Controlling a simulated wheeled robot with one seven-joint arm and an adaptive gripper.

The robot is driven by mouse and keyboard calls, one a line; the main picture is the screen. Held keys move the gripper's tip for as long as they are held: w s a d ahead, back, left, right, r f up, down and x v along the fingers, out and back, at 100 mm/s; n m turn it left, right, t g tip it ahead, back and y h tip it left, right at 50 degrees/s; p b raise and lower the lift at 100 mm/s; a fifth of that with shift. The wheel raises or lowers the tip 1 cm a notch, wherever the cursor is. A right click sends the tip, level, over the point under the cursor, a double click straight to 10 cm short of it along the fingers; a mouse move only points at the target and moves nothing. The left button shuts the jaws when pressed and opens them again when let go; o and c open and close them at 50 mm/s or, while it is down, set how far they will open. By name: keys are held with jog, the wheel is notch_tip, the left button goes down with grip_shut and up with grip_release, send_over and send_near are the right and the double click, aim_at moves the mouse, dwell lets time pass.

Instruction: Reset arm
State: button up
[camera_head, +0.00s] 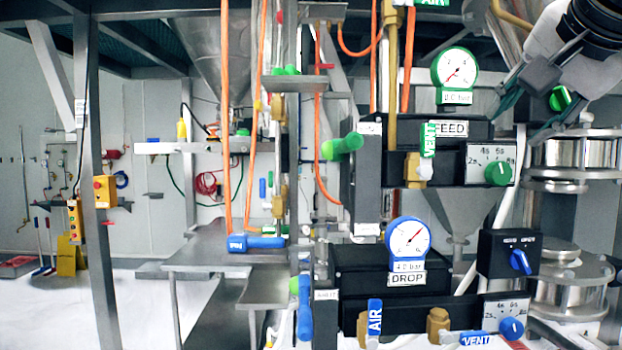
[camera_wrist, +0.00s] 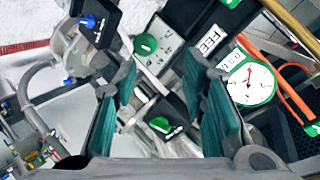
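My gripper (camera_head: 522,116) is at the upper right in the head view, reaching down and left from my arm. In the wrist view its two teal-padded fingers stand wide apart, so the gripper (camera_wrist: 165,92) is open with nothing held. A green switch knob (camera_wrist: 162,125) shows in the gap between the fingers; I cannot tell how far beyond them it lies. In the head view a green knob (camera_head: 560,98) shows close to my gripper, its panel mostly hidden by the arm.
The FEED unit (camera_head: 450,130) has a gauge (camera_head: 455,69) and a green dial (camera_head: 498,173). Below are the DROP unit (camera_head: 385,265), its gauge (camera_head: 408,238), and a blue-knobbed switch box (camera_head: 509,254). Metal cylinders (camera_head: 570,152) stand right. Orange hoses (camera_head: 227,120) hang left.

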jog(key=s+a+f+n+g, duration=0.2)
jog(key=s+f+n, duration=0.2)
jog(key=f, duration=0.7)
jog(key=s+a+f+n+g+y, duration=0.1)
jog(key=s+a+f+n+g, duration=0.1)
jog(key=f, duration=0.9)
jog(key=s+a+f+n+g+y+b, duration=0.1)
jog(key=s+f+n, duration=0.4)
jog(key=f, duration=0.5)
jog(key=shift+s+a+f+n+g, duration=0.4)
jog(key=shift+a+n+g, duration=0.4)
jog(key=shift+a, duration=0.4)
